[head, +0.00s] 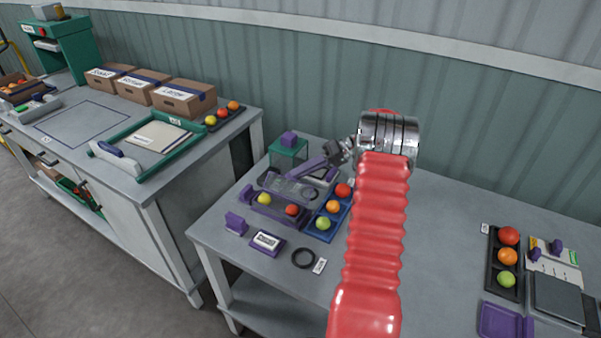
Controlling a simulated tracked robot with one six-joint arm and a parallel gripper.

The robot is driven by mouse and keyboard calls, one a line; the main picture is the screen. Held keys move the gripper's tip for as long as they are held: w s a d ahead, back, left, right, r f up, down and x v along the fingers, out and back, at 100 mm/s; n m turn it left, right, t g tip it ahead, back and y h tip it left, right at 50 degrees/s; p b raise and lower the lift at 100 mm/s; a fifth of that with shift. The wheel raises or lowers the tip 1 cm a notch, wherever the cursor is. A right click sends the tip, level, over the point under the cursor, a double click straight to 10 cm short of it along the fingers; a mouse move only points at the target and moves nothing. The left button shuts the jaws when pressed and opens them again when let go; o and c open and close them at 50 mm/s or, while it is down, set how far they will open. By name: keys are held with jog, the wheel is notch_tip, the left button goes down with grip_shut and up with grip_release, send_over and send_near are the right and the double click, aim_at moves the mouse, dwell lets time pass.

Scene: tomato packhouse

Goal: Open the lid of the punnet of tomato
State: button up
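A low purple punnet (274,213) stands on the right-hand table, with a yellow tomato (264,199) and a red tomato (292,210) showing at its front. A purple-framed, see-through part (290,188), which looks like its lid, lies just behind them; I cannot tell its angle. My gripper (296,175) reaches in from the right, from the silver wrist at the end of my red arm. Its long purple end is over the back of the punnet. The fingertips are too small to tell whether they are apart or touching the lid.
A blue tray (313,229) of tomatoes stands right beside the punnet. A green stand (288,157) is behind it. A purple block (236,223), a labelled block (267,241) and a black ring (303,258) lie in front. A black tray (492,262) stands far right.

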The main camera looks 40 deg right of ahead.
grip_shut()
dwell(1.4)
